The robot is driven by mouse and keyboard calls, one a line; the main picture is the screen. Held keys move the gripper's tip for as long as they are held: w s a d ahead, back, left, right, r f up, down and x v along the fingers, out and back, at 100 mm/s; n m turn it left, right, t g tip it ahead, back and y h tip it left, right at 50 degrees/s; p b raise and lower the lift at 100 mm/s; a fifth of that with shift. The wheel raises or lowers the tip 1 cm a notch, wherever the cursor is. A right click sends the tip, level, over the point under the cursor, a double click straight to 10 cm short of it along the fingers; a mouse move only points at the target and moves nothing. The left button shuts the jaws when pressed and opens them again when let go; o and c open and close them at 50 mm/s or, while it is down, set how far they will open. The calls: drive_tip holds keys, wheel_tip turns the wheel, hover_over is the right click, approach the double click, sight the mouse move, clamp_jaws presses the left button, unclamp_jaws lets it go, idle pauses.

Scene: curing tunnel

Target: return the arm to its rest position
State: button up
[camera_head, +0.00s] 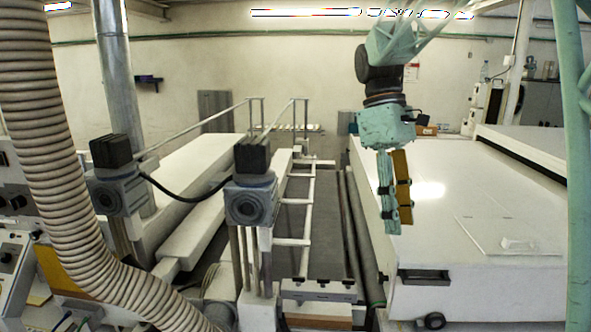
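My arm comes in from the top edge and hangs down at right of centre, in front of the back wall and beside the white cabinet. My gripper (398,222) points down, with teal fingers and an ochre-yellow strip (402,178) along its right side. I cannot tell whether this strip is part of the gripper or something between the fingers. The fingers look close together from this angle, so their opening is unclear. The gripper hangs in front of the left edge of the white cabinet (480,190) and appears clear of it.
A conveyor bed (325,225) with white rails runs back at centre. Two posts with motor blocks (252,200) stand left of it. A ribbed hose (40,110) crosses the left foreground. A teal upright (578,200) stands at the right edge. Open air lies above the conveyor.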

drive_tip(key=s+m+t+b, duration=0.4)
drive_tip(key=s+m+b, duration=0.1)
drive_tip(key=s, duration=1.1)
drive_tip(key=s+f+m+t+b, duration=0.1)
drive_tip(key=s+f, duration=0.3)
drive_tip(key=s, duration=0.4)
drive_tip(key=s+a+f+m+t+y+b, duration=0.1)
drive_tip(key=s+f+m+t+b, duration=0.1)
drive_tip(key=s+f, duration=0.3)
drive_tip(key=shift+s+a+f+m+t+y+b, duration=0.25)
drive_tip(key=shift+s+m+b, duration=0.5)
drive_tip(key=shift+s, duration=0.95)
drive_tip(key=shift+d+r, duration=0.1)
drive_tip(key=shift+r, duration=0.05)
